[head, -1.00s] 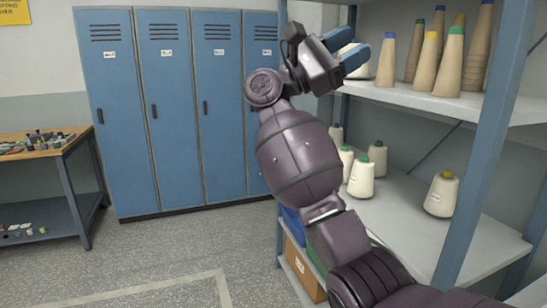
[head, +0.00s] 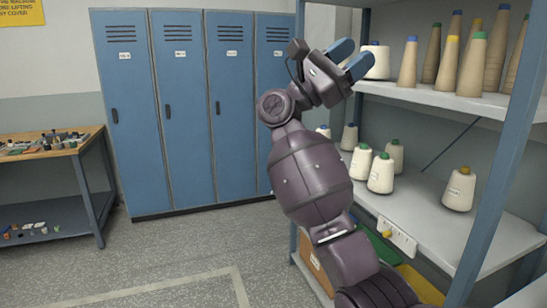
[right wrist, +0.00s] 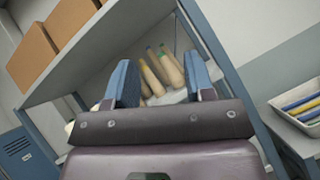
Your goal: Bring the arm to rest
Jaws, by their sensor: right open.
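My right arm rises from the bottom right of the head view, bent at the wrist. My right gripper (head: 350,58) is at the upper middle, in front of the left end of the upper shelf (head: 430,97). Its blue fingers are apart with nothing between them. In the right wrist view the two blue fingers of the right gripper (right wrist: 163,85) are also spread, with several tan cones in the background beyond them. My left gripper is not in view.
Tall cones (head: 473,65) stand on the upper shelf, beside a white spool (head: 377,62) near my fingers. White spools (head: 381,174) stand on the lower shelf (head: 430,215). A blue upright (head: 497,180) is at right. Lockers (head: 187,110) and a workbench (head: 60,150) are farther back. Open floor lies left.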

